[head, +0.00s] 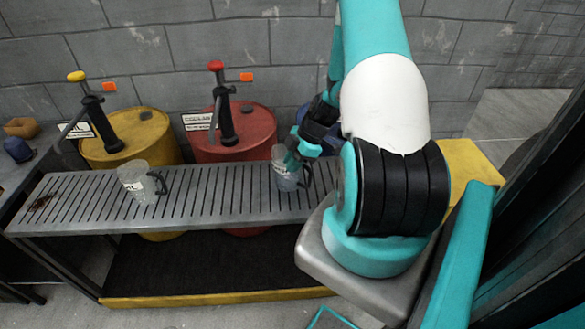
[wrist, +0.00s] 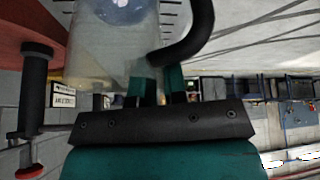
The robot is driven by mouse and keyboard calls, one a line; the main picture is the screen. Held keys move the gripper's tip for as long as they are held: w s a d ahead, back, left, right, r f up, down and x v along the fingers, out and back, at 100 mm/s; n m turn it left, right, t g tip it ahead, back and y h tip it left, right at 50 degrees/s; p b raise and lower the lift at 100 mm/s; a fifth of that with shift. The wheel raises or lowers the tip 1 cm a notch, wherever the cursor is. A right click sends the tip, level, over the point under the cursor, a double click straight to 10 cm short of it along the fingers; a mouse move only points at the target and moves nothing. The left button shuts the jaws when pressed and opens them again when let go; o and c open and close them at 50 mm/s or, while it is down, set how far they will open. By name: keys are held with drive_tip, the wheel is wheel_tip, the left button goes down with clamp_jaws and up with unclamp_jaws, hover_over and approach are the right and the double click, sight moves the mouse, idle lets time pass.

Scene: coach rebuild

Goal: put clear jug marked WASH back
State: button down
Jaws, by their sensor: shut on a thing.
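A clear jug (head: 281,180) with a dark handle is held in my gripper (head: 297,152), over the right part of the slatted grey bench. Its label is partly hidden and too small to read. In the wrist view the clear jug (wrist: 112,50) fills the upper middle, with its dark curved handle to the right, and my gripper (wrist: 160,90) is shut on it. I cannot tell whether its base touches the slats. A second clear jug (head: 137,182) with a dark handle and a white label stands upright on the left part of the bench.
The slatted bench (head: 215,190) is bare between the jugs. A yellow drum (head: 150,140) and a red drum (head: 258,130), each with a hand pump, stand behind it. A blue object (head: 18,148) and a brown one (head: 20,127) lie on the side surface at far left.

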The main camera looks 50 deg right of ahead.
drive_tip(key=shift+f, duration=1.35)
drive_tip(key=c, duration=1.1)
unclamp_jaws()
drive_tip(key=shift+c, duration=0.2)
